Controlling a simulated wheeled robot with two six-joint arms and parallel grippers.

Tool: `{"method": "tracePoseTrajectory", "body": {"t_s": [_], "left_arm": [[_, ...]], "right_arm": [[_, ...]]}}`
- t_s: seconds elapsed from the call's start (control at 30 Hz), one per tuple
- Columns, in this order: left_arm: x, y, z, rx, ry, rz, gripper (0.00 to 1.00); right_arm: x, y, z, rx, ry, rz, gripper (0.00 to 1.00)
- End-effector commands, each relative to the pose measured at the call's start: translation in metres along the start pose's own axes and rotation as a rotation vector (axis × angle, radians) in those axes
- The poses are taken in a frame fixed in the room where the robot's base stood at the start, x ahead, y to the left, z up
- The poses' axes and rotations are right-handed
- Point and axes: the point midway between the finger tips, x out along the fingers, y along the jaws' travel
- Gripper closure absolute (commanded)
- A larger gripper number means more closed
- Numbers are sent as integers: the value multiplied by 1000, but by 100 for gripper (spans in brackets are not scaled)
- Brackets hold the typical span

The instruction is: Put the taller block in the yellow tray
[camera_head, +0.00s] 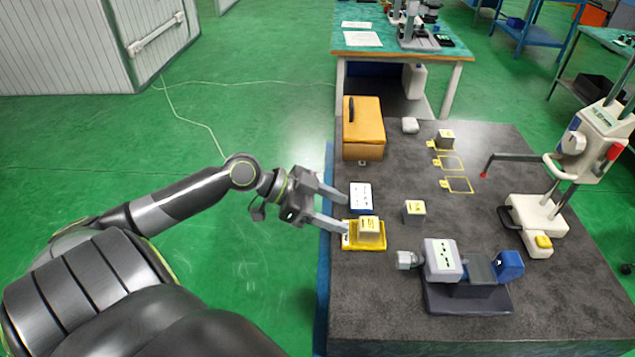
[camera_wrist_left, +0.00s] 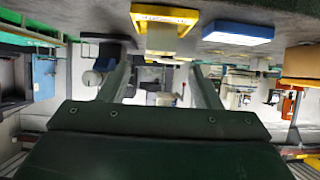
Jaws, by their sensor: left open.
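The yellow tray (camera_head: 377,245) lies at the left edge of the dark table, and a pale block with a yellow top (camera_head: 369,229) stands in it. The tray also shows in the left wrist view (camera_wrist_left: 150,10), upside down, with the block (camera_wrist_left: 160,42) against it. A second similar block (camera_head: 414,212) stands on bare table to the right of the tray. A third block (camera_head: 445,140) stands at the back by yellow outlines. I cannot tell surely which block is tallest. My left gripper (camera_head: 345,211) is open and empty, its fingertips just left of the yellow and blue trays.
An orange box (camera_head: 363,135) stands farther back. A grey and blue vise-like device (camera_head: 442,260) is at the front, and a white stand machine (camera_head: 535,225) at right.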

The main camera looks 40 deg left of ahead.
Motion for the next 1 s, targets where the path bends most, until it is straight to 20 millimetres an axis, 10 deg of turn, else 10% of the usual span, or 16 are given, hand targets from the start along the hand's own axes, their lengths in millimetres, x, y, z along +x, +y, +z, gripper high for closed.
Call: {"method": "tracePoseTrajectory", "body": {"t_s": [0.83, 1.0], "left_arm": [[-38, -1, 0, -2, -1, -4, 42], [-36, -36, 34, -69, -14, -123, 42]], "right_arm": [[-1, 0, -1, 0, 1, 0, 68], [-1, 0, -1, 0, 1, 0, 68]]}}
